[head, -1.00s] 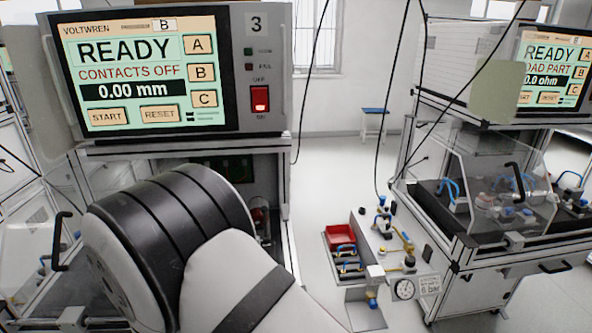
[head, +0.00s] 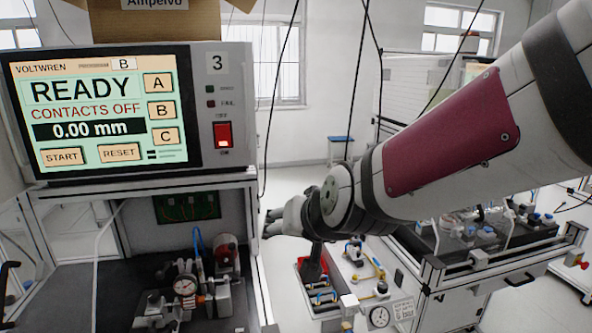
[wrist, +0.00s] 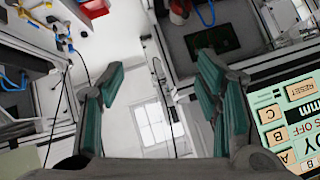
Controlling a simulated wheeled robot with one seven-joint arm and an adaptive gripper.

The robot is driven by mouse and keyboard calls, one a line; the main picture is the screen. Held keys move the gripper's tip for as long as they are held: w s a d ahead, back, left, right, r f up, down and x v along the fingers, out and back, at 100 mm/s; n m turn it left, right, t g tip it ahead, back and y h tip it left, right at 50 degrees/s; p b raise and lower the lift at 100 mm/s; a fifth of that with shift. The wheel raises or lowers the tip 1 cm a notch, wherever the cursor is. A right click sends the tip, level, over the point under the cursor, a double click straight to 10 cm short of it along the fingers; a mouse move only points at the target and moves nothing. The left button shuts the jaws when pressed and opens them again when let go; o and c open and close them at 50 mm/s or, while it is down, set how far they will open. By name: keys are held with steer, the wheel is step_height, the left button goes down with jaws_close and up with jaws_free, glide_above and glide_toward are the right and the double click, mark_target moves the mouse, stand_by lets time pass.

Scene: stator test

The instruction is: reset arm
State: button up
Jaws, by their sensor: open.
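My gripper (wrist: 158,100) is open and empty in the wrist view, with its green-padded fingers apart and the floor and window beyond them. In the head view my arm reaches in from the right, and its end (head: 290,217) is in front of the gap right of station 3. The fingertips are small there. Station 3's screen (head: 98,112) reads READY, CONTACTS OFF, 0.00 mm. The same screen shows partly in the wrist view (wrist: 290,118), rotated.
The station 3 fixture (head: 185,288) with a dial gauge stands in the open bay below the screen. A pneumatic panel with a gauge (head: 378,317) and a red bin stand below my arm. Another test station (head: 480,262) is at right. A cardboard box (head: 150,22) sits on top of station 3.

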steer(key=s+d+r+g+h, duration=0.1)
steer(key=s+d+g+h, duration=0.3)
steer(key=s+d, duration=1.6)
steer(key=s, duration=0.2)
steer(key=shift+s+r, duration=0.25)
steer(key=shift+s, duration=0.1)
stand_by(1.5)
